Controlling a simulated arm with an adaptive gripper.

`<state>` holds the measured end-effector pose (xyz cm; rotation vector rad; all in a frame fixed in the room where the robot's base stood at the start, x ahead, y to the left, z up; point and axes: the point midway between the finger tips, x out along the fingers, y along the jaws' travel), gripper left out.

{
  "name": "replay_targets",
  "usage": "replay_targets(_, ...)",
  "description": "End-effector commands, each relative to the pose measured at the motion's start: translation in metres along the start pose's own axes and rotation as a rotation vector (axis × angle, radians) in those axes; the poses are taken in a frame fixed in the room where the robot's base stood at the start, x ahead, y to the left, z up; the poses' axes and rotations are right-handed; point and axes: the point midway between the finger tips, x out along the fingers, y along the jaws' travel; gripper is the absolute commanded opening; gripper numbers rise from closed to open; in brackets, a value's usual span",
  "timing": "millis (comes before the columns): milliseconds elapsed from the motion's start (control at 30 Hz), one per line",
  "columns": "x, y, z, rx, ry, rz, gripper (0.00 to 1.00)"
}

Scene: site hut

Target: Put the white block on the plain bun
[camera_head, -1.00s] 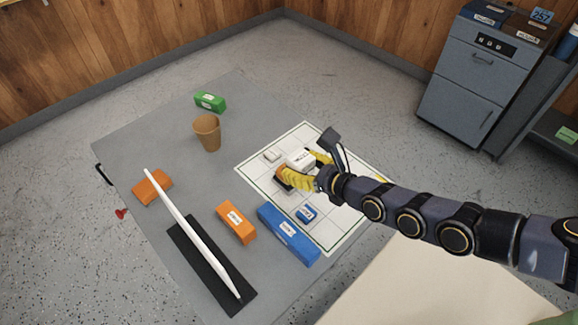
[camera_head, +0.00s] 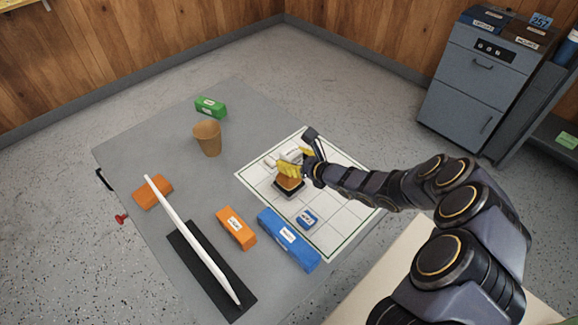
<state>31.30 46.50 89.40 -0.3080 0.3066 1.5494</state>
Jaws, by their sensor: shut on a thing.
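My gripper (camera_head: 296,162), with yellow fingers, is over the white grid mat (camera_head: 343,197). It is shut on the white block (camera_head: 291,155), which shows partly between and behind the fingers. The plain bun (camera_head: 289,184), with an orange-brown top and a dark base, sits on the mat just in front of and below the fingers. The near finger overlaps the bun's far edge in the picture, so I cannot tell whether they touch.
A smaller pale piece (camera_head: 270,160) lies left of my gripper. A small blue block (camera_head: 307,219), a long blue block (camera_head: 288,240) and an orange block (camera_head: 236,228) lie nearer. A brown cup (camera_head: 208,138) and a green block (camera_head: 210,107) stand at the back left.

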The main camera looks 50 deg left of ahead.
Motion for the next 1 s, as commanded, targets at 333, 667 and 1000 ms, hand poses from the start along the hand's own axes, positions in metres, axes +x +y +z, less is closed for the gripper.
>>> replay_targets(333, 0.030, -0.014, -0.021, 0.003, 0.002, -0.001, 0.09)
replay_targets(667, 0.048, -0.018, -0.044, 0.001, 0.004, 0.002, 0.09)
replay_targets(1000, 0.052, -0.019, -0.054, 0.001, -0.001, -0.001, 0.09)
